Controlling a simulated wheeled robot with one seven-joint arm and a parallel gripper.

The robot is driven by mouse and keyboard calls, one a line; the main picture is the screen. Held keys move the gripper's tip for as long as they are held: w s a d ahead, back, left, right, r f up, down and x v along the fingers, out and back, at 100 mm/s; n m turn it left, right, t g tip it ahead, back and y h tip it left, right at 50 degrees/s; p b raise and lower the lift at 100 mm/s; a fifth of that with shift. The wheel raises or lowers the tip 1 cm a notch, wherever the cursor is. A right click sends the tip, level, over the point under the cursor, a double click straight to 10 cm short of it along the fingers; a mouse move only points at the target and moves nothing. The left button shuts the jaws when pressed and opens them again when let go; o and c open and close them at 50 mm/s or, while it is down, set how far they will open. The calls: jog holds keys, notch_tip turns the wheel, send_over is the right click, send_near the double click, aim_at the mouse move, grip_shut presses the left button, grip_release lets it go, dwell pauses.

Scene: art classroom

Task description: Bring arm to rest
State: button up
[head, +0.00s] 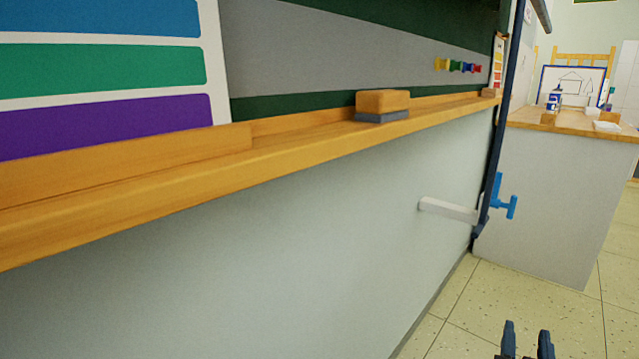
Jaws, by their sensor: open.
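My gripper (526,344) shows at the bottom edge of the head view, right of the middle. Only its two dark fingertips are in the picture, apart from each other with floor tiles behind them. Nothing shows between them. The rest of my arm is out of view.
A wooden ledge (300,146) under a board runs along the left, bearing an eraser (383,104). A blue valve handle (503,197) sticks out by a dark post. A wood-topped counter (570,130) stands behind at right. Tiled floor (500,290) is clear at lower right.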

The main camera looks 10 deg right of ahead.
jog(key=s+a+r+n+y+p, duration=0.45)
jog(key=s+a+p, duration=0.2)
jog(key=s, duration=0.25)
jog(key=s+a+r+n+y+p, duration=0.3)
jog(key=s+a+y+p, duration=0.25)
jog(key=s+p, duration=0.3)
jog(key=s+a+r+y+p, duration=0.1)
jog(key=s+a+r+p, duration=0.1)
jog(key=s+r+p, duration=0.4)
jog(key=s+a+r+y+p, duration=0.1)
jog(key=s+a+r+p, duration=0.2)
jog(key=r, duration=1.1)
jog(key=s+p, duration=0.3)
jog(key=s, duration=0.3)
jog(key=shift+s+a+r+y, duration=0.15)
jog(key=shift+a+r+y, duration=0.15)
jog(key=shift+a+y, duration=0.1)
jog(key=shift+c, duration=0.3)
